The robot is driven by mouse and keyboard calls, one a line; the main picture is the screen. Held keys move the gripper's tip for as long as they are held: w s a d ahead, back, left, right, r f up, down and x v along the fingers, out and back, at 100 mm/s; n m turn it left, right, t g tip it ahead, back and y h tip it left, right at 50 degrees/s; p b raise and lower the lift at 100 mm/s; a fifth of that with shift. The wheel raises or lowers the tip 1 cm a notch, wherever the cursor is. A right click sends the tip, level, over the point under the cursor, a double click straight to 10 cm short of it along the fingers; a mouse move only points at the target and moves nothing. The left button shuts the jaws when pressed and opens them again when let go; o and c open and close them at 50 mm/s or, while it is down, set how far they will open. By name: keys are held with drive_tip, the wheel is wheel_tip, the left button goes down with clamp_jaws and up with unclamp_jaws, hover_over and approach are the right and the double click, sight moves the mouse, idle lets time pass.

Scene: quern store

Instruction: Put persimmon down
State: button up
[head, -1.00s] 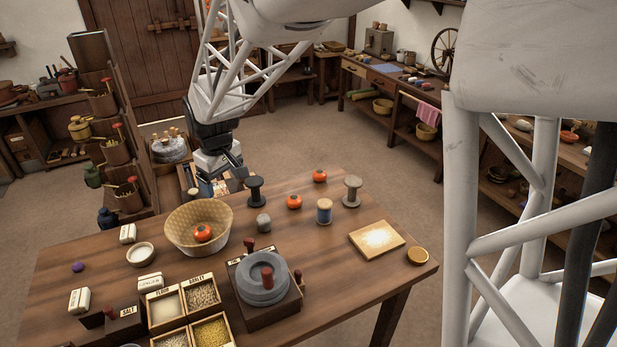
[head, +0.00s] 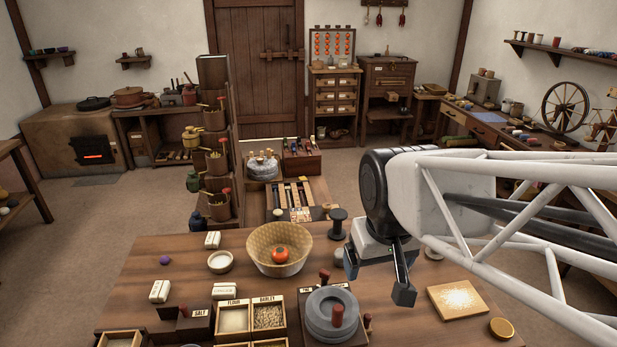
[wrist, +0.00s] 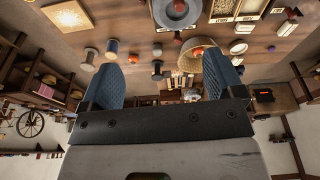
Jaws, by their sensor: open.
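An orange persimmon (head: 280,253) lies inside the round woven basket (head: 262,236) on the wooden table. In the wrist view, a bit of orange (wrist: 197,51) shows in the basket (wrist: 187,62). My gripper (head: 377,278) is right of the basket, apart from it. Its two fingers are spread with nothing between them. The wrist view also shows the spread blue-padded fingers (wrist: 162,85). The table area behind my gripper and arm is hidden in the head view.
A grey quern (head: 332,315) stands at the table's front, near labelled grain boxes (head: 268,316). A dark spool (head: 338,222) stands right of the basket. A square board (head: 458,300) and a round brass lid (head: 501,328) lie on the right. Table left of the basket has some bare room.

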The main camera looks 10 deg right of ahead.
drive_tip(key=shift+m, duration=0.4)
drive_tip(key=s, duration=0.4)
drive_tip(key=shift+s+d+f, duration=0.3)
drive_tip(key=shift+s+d, duration=0.05)
drive_tip(key=shift+s, duration=0.05)
